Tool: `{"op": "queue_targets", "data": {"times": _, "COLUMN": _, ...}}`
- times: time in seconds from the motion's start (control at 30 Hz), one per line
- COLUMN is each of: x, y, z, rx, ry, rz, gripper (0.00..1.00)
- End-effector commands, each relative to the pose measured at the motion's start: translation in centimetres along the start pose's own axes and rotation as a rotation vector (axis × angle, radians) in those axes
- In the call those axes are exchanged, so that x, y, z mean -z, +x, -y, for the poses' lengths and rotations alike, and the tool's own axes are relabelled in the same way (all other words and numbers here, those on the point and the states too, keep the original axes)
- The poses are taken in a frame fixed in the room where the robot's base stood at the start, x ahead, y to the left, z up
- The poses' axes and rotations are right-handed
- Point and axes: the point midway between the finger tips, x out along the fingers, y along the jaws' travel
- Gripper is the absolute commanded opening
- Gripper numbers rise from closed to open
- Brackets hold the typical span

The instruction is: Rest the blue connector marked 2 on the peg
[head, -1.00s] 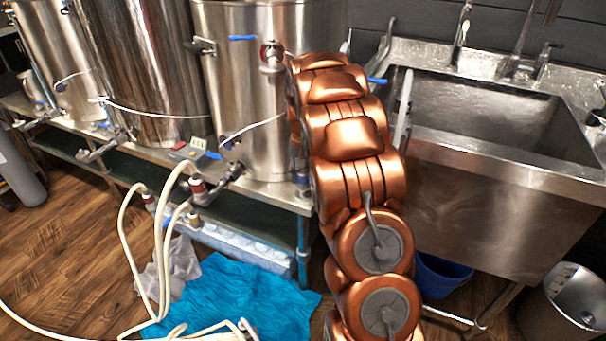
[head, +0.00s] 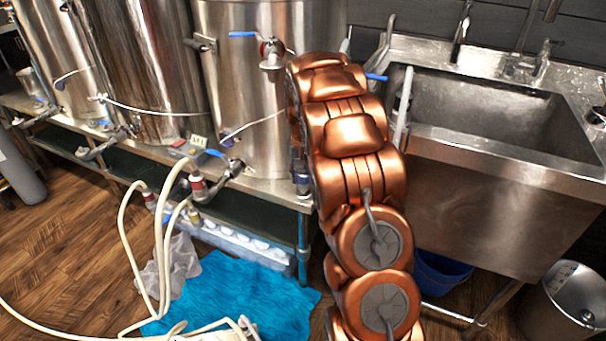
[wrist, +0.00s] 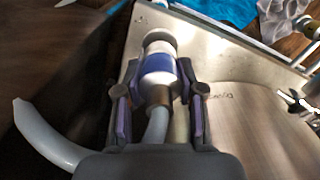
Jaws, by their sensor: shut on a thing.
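In the wrist view my gripper (wrist: 160,92) has a finger on each side of a connector with a blue band (wrist: 158,68) and a pale end. The connector is held between the fingers. A pale grey hose (wrist: 157,124) runs back from it under the gripper, and a hose end shows at the lower left. No mark 2 can be read on the connector. I cannot make out the peg in either view. In the head view my copper arm hides the gripper and the connector.
Steel kettles (head: 160,75) with valves stand on a steel bench (head: 262,188) at the left. A steel sink (head: 490,115) is at the right. Cream hoses (head: 126,245) and a blue towel (head: 235,290) lie on the wooden floor below. A metal bin (head: 570,300) stands at the lower right.

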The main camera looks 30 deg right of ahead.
Motion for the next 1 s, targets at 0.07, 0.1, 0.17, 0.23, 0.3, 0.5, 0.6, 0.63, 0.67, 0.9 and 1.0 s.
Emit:
{"op": "queue_targets", "data": {"times": 0.07, "x": 0.0, "y": 0.1, "z": 0.0, "rx": 0.000, "ry": 0.000, "rz": 0.000, "gripper": 0.00}}
{"op": "queue_targets", "data": {"times": 0.1, "x": 0.0, "y": 0.2, "z": 0.0, "rx": 0.000, "ry": 0.000, "rz": 0.000, "gripper": 0.00}}
{"op": "queue_targets", "data": {"times": 0.17, "x": 0.0, "y": 0.3, "z": 0.0, "rx": 0.000, "ry": 0.000, "rz": 0.000, "gripper": 0.00}}
{"op": "queue_targets", "data": {"times": 0.23, "x": 0.0, "y": 0.4, "z": 0.0, "rx": 0.000, "ry": 0.000, "rz": 0.000, "gripper": 0.00}}
{"op": "queue_targets", "data": {"times": 0.3, "x": 0.0, "y": 0.5, "z": 0.0, "rx": 0.000, "ry": 0.000, "rz": 0.001, "gripper": 0.00}}
{"op": "queue_targets", "data": {"times": 0.5, "x": 0.0, "y": 0.8, "z": 0.0, "rx": 0.000, "ry": 0.000, "rz": 0.001, "gripper": 0.00}}
{"op": "queue_targets", "data": {"times": 0.6, "x": 0.0, "y": 1.0, "z": 0.0, "rx": 0.000, "ry": 0.000, "rz": 0.001, "gripper": 0.00}}
{"op": "queue_targets", "data": {"times": 0.63, "x": 0.0, "y": 1.1, "z": 0.0, "rx": 0.000, "ry": 0.000, "rz": 0.001, "gripper": 0.00}}
{"op": "queue_targets", "data": {"times": 0.67, "x": 0.0, "y": 1.1, "z": 0.0, "rx": 0.000, "ry": 0.000, "rz": 0.001, "gripper": 0.00}}
{"op": "queue_targets", "data": {"times": 0.9, "x": 0.0, "y": 1.5, "z": 0.0, "rx": 0.000, "ry": 0.000, "rz": 0.001, "gripper": 0.00}}
{"op": "queue_targets", "data": {"times": 1.0, "x": 0.0, "y": 1.5, "z": 0.0, "rx": 0.000, "ry": 0.000, "rz": 0.000, "gripper": 0.43}}
